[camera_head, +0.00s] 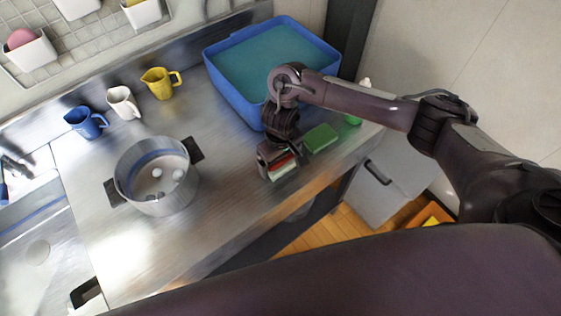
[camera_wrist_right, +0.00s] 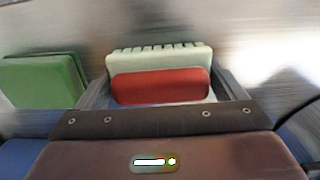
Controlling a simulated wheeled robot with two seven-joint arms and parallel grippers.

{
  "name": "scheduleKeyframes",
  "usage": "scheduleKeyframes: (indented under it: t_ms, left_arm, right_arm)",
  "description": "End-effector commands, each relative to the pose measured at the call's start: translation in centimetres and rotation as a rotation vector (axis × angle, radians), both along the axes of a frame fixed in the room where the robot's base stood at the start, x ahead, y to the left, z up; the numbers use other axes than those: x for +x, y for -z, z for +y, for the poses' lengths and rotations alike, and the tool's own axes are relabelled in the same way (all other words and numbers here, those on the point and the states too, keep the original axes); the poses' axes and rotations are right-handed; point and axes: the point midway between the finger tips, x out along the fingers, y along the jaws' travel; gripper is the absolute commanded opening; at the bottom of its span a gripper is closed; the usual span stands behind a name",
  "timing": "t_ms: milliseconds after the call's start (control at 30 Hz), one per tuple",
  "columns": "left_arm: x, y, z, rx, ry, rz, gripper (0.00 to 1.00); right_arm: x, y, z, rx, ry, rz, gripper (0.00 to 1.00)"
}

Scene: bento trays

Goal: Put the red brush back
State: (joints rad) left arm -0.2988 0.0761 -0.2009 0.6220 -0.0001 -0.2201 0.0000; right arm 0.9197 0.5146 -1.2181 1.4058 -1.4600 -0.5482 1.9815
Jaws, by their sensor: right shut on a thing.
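The red brush (camera_head: 282,162) has a red block and a pale, toothed side. My right gripper (camera_head: 278,168) is shut on it, near the front edge of the steel counter. In the right wrist view the red brush (camera_wrist_right: 160,84) sits between the two fingers, its pale side behind the red part. In the head view, the gripper hides part of it. I cannot tell whether it touches the counter. My left gripper is not in view.
A green sponge (camera_head: 321,138) lies just right of the right gripper. A blue water-filled tub (camera_head: 236,100) stands behind. A steel pot (camera_head: 128,188) and blue, white and yellow jugs (camera_head: 160,84) stand left. White wall baskets (camera_head: 34,55) hang at the upper left.

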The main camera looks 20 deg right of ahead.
Motion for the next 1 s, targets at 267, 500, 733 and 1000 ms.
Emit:
scheduleKeyframes:
  t_ms: [267, 500, 733, 1000]
  left_arm:
    - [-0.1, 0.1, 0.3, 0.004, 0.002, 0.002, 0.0]
    - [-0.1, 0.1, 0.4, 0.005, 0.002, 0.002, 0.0]
    - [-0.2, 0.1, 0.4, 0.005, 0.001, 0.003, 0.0]
    - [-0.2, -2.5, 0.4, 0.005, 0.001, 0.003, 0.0]
  right_arm:
    - [0.1, 0.1, 0.0, 0.001, -0.001, -0.002, 0.69]
    - [0.0, 0.4, 0.0, 0.0, -0.001, -0.001, 1.0]
    - [0.1, 0.1, 0.0, 0.001, -0.001, -0.003, 1.0]
    - [0.3, -5.0, -0.1, -0.001, -0.003, -0.009, 1.0]
